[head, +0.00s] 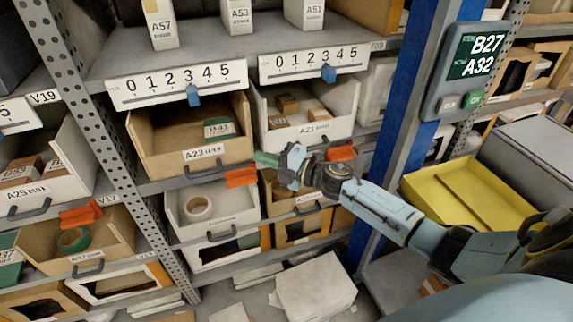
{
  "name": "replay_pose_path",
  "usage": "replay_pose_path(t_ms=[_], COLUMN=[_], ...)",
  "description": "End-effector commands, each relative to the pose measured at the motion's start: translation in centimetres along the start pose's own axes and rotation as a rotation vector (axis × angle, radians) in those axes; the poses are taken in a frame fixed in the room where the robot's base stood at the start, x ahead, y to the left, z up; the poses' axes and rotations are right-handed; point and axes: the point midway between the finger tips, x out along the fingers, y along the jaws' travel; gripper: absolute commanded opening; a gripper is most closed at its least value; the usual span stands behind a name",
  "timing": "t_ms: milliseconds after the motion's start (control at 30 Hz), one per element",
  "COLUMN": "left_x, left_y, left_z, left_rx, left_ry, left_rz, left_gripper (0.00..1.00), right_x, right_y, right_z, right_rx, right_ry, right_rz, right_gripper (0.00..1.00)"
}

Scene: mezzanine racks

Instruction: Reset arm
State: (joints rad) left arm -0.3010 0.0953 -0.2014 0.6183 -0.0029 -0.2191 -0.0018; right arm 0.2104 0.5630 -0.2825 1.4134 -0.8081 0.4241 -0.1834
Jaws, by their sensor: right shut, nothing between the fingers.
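My right arm reaches in from the lower right in the head view. Its gripper (266,160) is shut and empty, just in front of the rack, between the brown A23 bin (165,150) on the left and the white A23 bin (290,135) on the right. A green-labelled box (219,128) lies in the brown bin, and small brown boxes (288,104) lie in the white bin. I cannot tell whether the fingertips touch the shelf edge. My left gripper is not in view.
A blue post (399,110) with a display (470,68) reading B27 and A32 stands right of the gripper. A yellow tray (466,190) lies at the right. Orange tags (241,177) stick out from the shelf edge. A white box (316,286) sits low, below the rack.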

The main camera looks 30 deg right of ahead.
Motion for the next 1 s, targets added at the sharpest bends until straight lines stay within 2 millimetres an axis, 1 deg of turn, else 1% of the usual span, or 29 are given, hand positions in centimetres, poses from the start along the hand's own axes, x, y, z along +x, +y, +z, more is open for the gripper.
replay_pose_path(t_ms=[33,100,200,300,400,567,667,767,867,900,967,1000], left_x=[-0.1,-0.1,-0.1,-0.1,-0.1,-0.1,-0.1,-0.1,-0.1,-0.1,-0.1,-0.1], left_y=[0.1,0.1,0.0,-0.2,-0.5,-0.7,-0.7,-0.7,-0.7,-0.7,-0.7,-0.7], left_z=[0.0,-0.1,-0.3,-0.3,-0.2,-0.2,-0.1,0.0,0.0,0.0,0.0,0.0], left_rx=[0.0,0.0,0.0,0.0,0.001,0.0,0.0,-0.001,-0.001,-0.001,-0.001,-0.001], left_ry=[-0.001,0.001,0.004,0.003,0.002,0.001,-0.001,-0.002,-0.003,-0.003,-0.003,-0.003], left_rz=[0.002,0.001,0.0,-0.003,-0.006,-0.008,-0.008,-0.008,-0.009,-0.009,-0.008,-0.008], left_gripper=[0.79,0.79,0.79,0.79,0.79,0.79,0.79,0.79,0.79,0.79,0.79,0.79], right_x=[-1.2,-2.5,-3.9,-4.8,-5.3,-5.5,-5.6,-6.4,-8.2,-9.3,-11.2,-12.5], right_y=[-0.1,-0.1,-0.1,-0.1,-0.1,-0.1,-0.9,-4.2,-10.0,-12.8,-17.1,-19.9], right_z=[-0.1,0.0,-0.1,-0.1,-0.1,-0.1,0.1,0.7,1.3,1.3,1.0,0.6], right_rx=[0.0,-0.001,0.0,0.0,0.0,0.0,0.026,0.127,0.3,0.378,0.496,0.57], right_ry=[0.001,0.001,0.001,0.002,0.003,0.003,-0.014,-0.084,-0.21,-0.271,-0.365,-0.426], right_rz=[-0.003,-0.003,-0.002,-0.002,-0.001,0.0,-0.009,-0.044,-0.108,-0.14,-0.192,-0.226], right_gripper=[0.0,0.0,0.0,0.0,0.0,0.0,0.0,0.0,0.0,0.0,0.0,0.0])
